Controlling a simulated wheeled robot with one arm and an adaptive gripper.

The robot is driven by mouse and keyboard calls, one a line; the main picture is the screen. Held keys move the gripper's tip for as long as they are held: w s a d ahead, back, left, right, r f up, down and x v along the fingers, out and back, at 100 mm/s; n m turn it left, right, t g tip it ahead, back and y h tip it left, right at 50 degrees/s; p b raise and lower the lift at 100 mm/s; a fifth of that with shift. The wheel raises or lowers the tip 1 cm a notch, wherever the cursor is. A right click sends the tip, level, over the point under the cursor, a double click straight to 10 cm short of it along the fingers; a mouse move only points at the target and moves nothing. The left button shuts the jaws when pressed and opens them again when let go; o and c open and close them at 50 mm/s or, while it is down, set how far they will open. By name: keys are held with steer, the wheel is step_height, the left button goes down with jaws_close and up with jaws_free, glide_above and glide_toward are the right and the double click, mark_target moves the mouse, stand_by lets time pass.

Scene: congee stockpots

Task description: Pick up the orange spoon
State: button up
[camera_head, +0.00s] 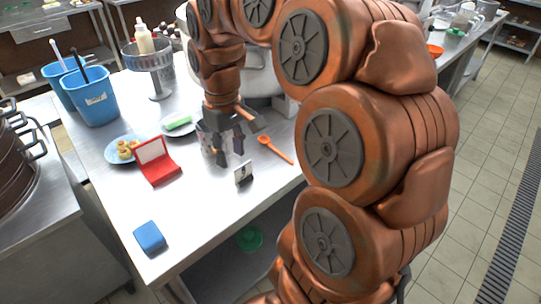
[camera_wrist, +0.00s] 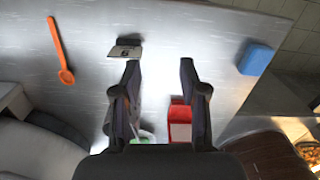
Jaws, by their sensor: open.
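The orange spoon (camera_head: 277,151) lies flat on the steel table (camera_head: 203,213), just right of my gripper in the head view. In the wrist view the spoon (camera_wrist: 60,50) is at the upper left, well outside the jaws, with its bowl toward the bottom of the picture. My gripper (camera_head: 231,154) points down over the table, beside the spoon and apart from it. In the wrist view my gripper (camera_wrist: 160,65) has its two fingers spread with nothing held between the tips.
A small number card (camera_head: 243,172) stands near my gripper. A red case (camera_head: 157,161), a plate of food (camera_head: 124,149), a green item (camera_head: 178,122) on a plate and blue buckets (camera_head: 95,98) are further left. A blue block (camera_head: 149,237) lies at the near corner. Bare table lies between.

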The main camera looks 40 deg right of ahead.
steer(key=w+d+f+b, duration=0.2)
steer(key=d, duration=0.4)
steer(key=w+d+f+b, duration=0.2)
steer(key=w+d, duration=0.1)
steer(key=d, duration=0.2)
steer(key=m+b, duration=0.1)
steer(key=b, duration=0.1)
glide_above(279, 152)
step_height(279, 152, down, 3)
steer(key=shift+w+a+f+t, duration=0.1)
steer(key=shift+w+a+t, duration=0.05)
steer(key=shift+t, duration=0.15)
steer(key=shift+d+f, duration=0.2)
steer(key=shift+f, duration=3.55)
steer(key=shift+c, duration=0.3)
jaws_close()
